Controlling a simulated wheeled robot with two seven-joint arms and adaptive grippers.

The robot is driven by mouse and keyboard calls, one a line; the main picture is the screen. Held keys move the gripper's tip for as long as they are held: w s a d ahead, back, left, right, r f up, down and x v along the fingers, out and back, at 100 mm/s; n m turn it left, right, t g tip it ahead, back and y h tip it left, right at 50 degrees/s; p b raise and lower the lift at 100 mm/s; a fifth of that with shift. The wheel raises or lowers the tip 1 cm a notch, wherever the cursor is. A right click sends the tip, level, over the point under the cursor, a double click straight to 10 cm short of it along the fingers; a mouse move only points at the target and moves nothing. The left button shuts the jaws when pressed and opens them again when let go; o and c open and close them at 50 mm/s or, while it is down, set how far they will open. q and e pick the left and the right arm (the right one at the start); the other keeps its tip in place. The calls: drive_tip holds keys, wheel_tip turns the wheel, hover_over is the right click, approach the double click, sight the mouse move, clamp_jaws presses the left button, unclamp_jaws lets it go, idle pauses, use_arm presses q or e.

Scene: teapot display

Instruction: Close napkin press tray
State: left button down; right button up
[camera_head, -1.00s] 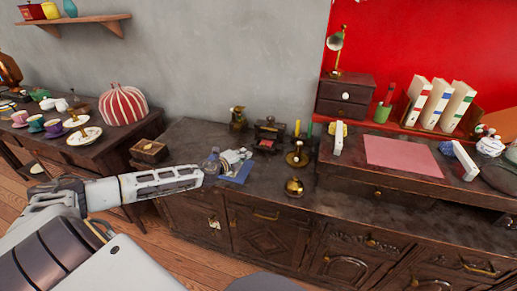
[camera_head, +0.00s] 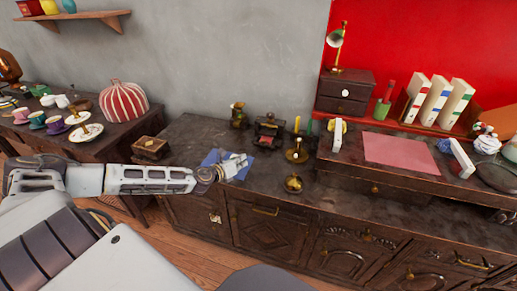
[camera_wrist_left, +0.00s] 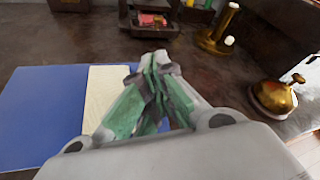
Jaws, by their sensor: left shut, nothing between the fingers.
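The napkin press (camera_head: 268,128) is a small dark stand with red inside, at the back of the dark sideboard. In the left wrist view the press (camera_wrist_left: 150,18) is at the top, cut by the frame. A low dark tray with red in it faces me there; how far it is out I cannot tell. My left gripper (camera_head: 241,164) is shut and empty, in front of the press and apart from it, over the blue sheet. Its green-padded fingers (camera_wrist_left: 156,64) meet below the press in the wrist view. My right gripper is not in view.
A blue sheet (camera_wrist_left: 38,112) with a pale strip lies left of the fingers. A brass bell (camera_head: 293,183) and a brass candlestick (camera_head: 297,152) stand to the right. A brass pot (camera_head: 239,116) is left of the press. A wooden box (camera_head: 151,148) is farther left.

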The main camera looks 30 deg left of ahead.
use_arm(q)
drive_tip(key=shift+r+m, duration=0.15)
drive_tip(key=shift+m, duration=0.35)
drive_tip(key=m, duration=0.2)
drive_tip(key=shift+w+a+r+m, duration=0.1)
drive_tip(key=shift+a+m, duration=0.1)
drive_tip(key=shift+m, duration=0.2)
drive_tip(key=shift+m+y, duration=0.3)
drive_tip(key=shift+m, duration=0.4)
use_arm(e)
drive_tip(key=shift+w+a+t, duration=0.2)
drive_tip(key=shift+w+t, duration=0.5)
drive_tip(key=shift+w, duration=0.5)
use_arm(q)
drive_tip(key=shift+w, duration=0.15)
